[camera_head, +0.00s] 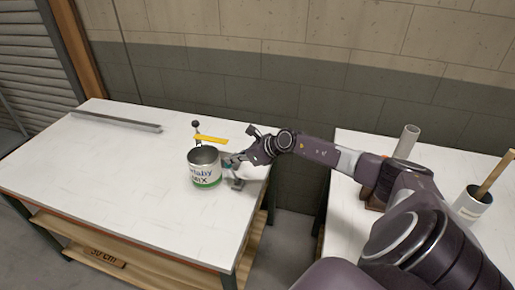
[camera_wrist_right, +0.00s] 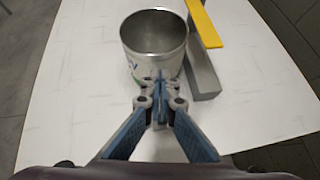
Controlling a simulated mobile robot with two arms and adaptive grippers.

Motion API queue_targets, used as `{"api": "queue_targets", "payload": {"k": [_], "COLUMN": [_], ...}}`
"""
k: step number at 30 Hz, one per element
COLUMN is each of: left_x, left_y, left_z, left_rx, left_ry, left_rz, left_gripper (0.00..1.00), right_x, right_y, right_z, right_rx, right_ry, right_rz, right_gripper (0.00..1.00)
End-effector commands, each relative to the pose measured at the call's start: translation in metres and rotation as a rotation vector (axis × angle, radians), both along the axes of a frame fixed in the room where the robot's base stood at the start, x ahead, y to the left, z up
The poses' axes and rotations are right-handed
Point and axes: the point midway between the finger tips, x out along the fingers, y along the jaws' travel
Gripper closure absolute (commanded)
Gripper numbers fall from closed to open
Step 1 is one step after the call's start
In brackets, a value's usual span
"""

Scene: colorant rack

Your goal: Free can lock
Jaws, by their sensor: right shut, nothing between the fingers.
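An open, empty-looking metal can (camera_head: 205,175) with a white and green label stands upright on the white table. In the right wrist view the can (camera_wrist_right: 155,62) is just ahead of my fingertips. A yellow bar (camera_head: 210,140) shows behind the can in the head view; in the wrist view this bar (camera_wrist_right: 205,22) lies over a grey block (camera_wrist_right: 203,82) beside the can. My right gripper (camera_head: 229,163) is shut and empty at the can's right side; its fingertips (camera_wrist_right: 160,88) overlap the can's lower wall, and contact is unclear. My left gripper is out of view.
A dark knob on a post (camera_head: 196,125) stands behind the can. A long grey rail (camera_head: 115,121) lies at the table's back left. A second table on the right holds a grey tube (camera_head: 407,141) and a white cup (camera_head: 471,206) with a stick. The white table's left part (camera_head: 95,180) is clear.

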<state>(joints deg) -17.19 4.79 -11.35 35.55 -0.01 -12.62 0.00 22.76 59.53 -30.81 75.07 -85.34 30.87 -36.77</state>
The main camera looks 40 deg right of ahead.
Motion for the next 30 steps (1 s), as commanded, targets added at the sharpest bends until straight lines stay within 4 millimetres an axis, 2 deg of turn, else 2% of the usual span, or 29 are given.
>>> {"api": "queue_targets", "payload": {"k": [6,17,30], "left_x": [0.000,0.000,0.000], "left_y": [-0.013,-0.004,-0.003], "left_z": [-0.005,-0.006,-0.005], "left_rx": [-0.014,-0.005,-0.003], "left_ry": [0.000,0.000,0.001], "left_rz": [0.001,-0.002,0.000], "left_gripper": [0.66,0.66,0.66], "right_x": [0.011,0.017,0.017], "right_y": [0.006,0.010,0.010], "right_z": [-0.002,-0.004,-0.003], "right_rx": [0.001,-0.001,-0.001], "right_ry": [-0.001,0.000,0.000], "right_rz": [-0.001,0.000,-0.001], "right_gripper": [1.00,1.00,1.00]}}
